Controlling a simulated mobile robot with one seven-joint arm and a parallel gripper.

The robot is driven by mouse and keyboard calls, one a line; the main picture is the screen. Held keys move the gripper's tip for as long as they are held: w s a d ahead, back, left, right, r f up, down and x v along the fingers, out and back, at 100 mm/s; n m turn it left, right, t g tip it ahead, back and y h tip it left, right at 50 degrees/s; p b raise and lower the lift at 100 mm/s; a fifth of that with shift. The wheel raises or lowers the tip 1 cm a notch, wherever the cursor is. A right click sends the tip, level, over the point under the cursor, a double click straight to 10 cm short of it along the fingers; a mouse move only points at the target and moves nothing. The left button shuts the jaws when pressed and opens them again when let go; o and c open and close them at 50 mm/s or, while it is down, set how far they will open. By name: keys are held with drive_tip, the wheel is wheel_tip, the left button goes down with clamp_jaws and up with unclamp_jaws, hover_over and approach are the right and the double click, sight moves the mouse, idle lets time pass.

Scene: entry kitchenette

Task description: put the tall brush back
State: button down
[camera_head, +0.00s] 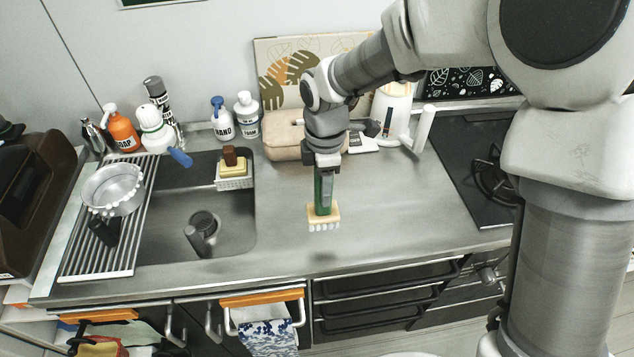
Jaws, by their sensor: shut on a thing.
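A brush with a green handle (323,192), a pale wooden head (323,213) and white bristles hangs upright, head down, from my gripper (327,163). My gripper points downward and is shut on the upper end of the handle. The brush appears to be held above the bare counter right of the sink, with a dark shadow lower in the picture. A small white caddy (236,183) at the sink's back right corner holds a yellow sponge (234,168) and a brown item (229,155).
The counter (400,215) between sink and stove (480,165) is clear. A beige case (285,140), bottles (222,118) and a white kettle-like item (393,105) stand along the back.

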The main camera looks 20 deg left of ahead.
drive_tip(key=w+a+f, duration=0.1)
drive_tip(key=a+f, duration=0.2)
drive_tip(key=f, duration=0.3)
drive_tip(key=shift+w+a, duration=0.15)
drive_tip(key=shift+w, duration=0.2)
drive_tip(key=shift+f, duration=0.25)
drive_tip(key=shift+c, duration=2.2)
unclamp_jaws()
drive_tip(key=shift+r, duration=0.1)
wheel_tip(320, 180, up, 18)
drive_tip(key=shift+s+d+f, duration=0.25)
drive_tip(key=shift+d, duration=0.15)
